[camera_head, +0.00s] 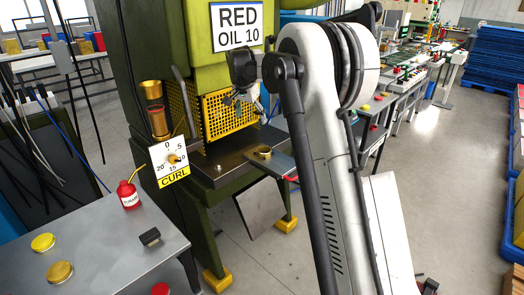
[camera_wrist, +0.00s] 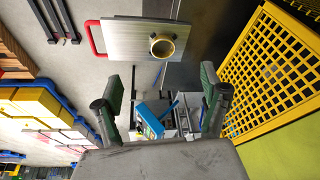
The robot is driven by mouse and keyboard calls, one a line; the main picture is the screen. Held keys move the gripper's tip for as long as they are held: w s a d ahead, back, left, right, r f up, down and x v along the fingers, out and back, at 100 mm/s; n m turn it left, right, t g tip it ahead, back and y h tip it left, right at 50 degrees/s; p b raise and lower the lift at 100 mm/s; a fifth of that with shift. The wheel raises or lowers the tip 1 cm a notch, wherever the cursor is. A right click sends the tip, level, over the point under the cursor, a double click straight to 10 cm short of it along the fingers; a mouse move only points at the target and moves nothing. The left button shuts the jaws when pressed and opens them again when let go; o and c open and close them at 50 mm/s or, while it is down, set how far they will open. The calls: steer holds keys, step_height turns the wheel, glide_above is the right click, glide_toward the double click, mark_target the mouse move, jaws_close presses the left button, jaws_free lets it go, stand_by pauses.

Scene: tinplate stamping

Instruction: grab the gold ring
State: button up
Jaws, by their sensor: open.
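The gold ring (camera_head: 263,152) sits on a flat metal plate (camera_head: 279,166) at the front of the green press. In the wrist view the gold ring (camera_wrist: 162,46) lies on the right half of the silver plate (camera_wrist: 122,38), which has a red handle (camera_wrist: 96,38) at its left end. My gripper (camera_head: 240,103) is up in front of the yellow guard, above and left of the ring in the head view. In the wrist view the two fingers of my gripper (camera_wrist: 161,92) are spread wide with nothing between them, and the ring shows beyond them.
The yellow mesh guard (camera_wrist: 272,68) stands close on the right in the wrist view. The green press (camera_head: 200,30) rises behind the plate. A dial sign marked CURL (camera_head: 172,162) and a red bottle (camera_head: 128,194) stand at the left.

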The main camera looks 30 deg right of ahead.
mark_target(263, 149)
steer(key=w+d+f+m, duration=0.1)
steer(key=w+d+f, duration=0.1)
steer(key=f, duration=0.5)
steer(key=w+d+f+p, duration=0.1)
steer(key=w+d+f, duration=0.2)
steer(key=f, duration=0.4)
steer(key=w+d+f+m+g, duration=0.1)
steer(key=w+d+f, duration=0.2)
steer(key=f, duration=0.5)
steer(key=shift+d+m+h, duration=0.3)
steer(key=shift+d, duration=0.3)
steer(key=c, duration=0.9)
